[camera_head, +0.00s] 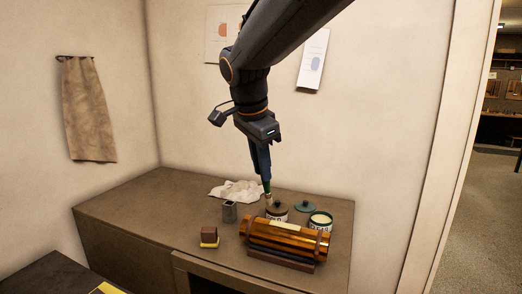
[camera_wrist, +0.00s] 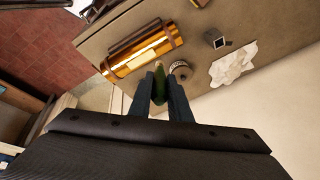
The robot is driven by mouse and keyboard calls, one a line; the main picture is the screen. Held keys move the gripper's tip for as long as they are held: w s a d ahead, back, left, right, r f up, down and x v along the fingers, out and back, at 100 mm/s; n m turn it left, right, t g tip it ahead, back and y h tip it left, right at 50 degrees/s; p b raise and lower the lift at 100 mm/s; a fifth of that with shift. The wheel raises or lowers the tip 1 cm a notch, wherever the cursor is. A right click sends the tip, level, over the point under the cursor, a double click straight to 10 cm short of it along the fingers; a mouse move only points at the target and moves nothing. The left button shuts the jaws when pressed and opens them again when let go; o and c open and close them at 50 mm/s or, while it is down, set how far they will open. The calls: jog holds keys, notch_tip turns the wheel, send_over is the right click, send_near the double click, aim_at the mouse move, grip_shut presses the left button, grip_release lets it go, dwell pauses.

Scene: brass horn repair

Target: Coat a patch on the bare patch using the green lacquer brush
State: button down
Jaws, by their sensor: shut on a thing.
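My gripper (camera_head: 263,180) points down above the bench and is shut on the green lacquer brush (camera_head: 267,188). In the wrist view, the green brush (camera_wrist: 159,84) sits between the two fingers. The brush's pale tip shows just left of a dark-lidded jar (camera_head: 277,211); whether they touch I cannot tell. The amber brass horn tube (camera_head: 258,232) lies on a dark cradle (camera_head: 280,260) in front. A pale strip, seemingly the bare patch (camera_head: 285,226), runs along its top. An open jar (camera_head: 320,221) with pale yellow-green contents stands behind its right end, with a green lid (camera_head: 305,206) nearby.
A grey metal holder (camera_head: 229,211), a brown block on a yellowish base (camera_head: 209,236) and a crumpled white cloth (camera_head: 236,190) are on the bench (camera_head: 150,212). The bench's left part is clear. A towel (camera_head: 88,108) hangs on the left wall.

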jog(key=shift+r+p, duration=0.8)
jog(key=shift+r, duration=0.55)
